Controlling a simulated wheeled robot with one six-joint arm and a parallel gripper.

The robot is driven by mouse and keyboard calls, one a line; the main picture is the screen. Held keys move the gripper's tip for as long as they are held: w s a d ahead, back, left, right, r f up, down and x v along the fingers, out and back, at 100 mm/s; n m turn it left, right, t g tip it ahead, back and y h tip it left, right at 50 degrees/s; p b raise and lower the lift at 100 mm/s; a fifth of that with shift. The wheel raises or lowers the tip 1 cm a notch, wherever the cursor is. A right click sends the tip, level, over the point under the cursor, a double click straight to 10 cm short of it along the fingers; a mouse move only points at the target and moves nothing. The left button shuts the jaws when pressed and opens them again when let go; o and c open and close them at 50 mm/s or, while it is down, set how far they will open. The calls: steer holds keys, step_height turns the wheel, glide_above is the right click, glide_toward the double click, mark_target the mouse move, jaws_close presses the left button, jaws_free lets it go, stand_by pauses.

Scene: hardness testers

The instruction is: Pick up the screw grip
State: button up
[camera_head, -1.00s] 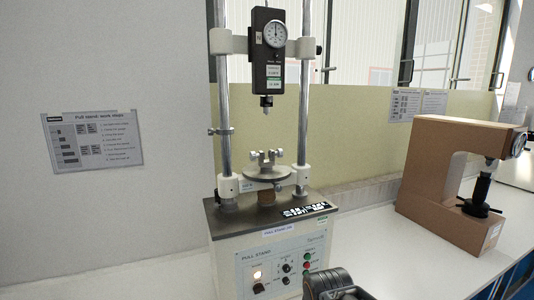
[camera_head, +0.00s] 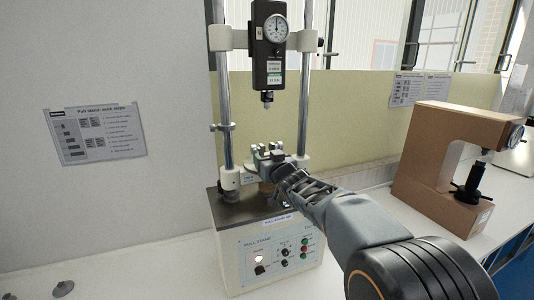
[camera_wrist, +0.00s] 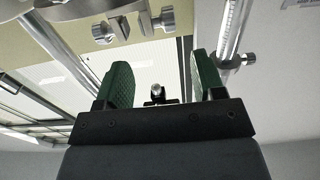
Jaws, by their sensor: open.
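The green finger pads of my gripper (camera_wrist: 163,80) stand apart there. A small silver-tipped black part shows in the gap, seemingly farther off. I see nothing clamped between the pads.
The force gauge (camera_head: 269,45) hangs above the plate between two steel columns (camera_head: 224,95). A brown hardness tester (camera_head: 430,150) stands on the white bench to the right. Small grey pieces (camera_head: 63,288) lie at the bench's front left. A notice (camera_head: 98,133) hangs on the wall.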

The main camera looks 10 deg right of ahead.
mark_target(259, 148)
steer(key=w, duration=0.2)
steer(key=w+a+p, duration=0.1)
steer(key=w, duration=0.1)
steer(key=shift+w, duration=0.4)
steer(key=shift+w+r+p, duration=0.15)
steer(key=shift+w+p, duration=0.35)
steer(key=shift+p, duration=0.1)
steer(key=shift+w+a+p, duration=0.25)
steer(key=shift+w+p, duration=0.3)
steer(key=shift+w, duration=0.5)
steer(key=shift+w+a+p, duration=0.2)
steer(key=shift+w+p, duration=0.35)
steer(key=shift+w, duration=0.5)
steer(key=c, duration=0.9)
steer(key=shift+c, duration=0.3)
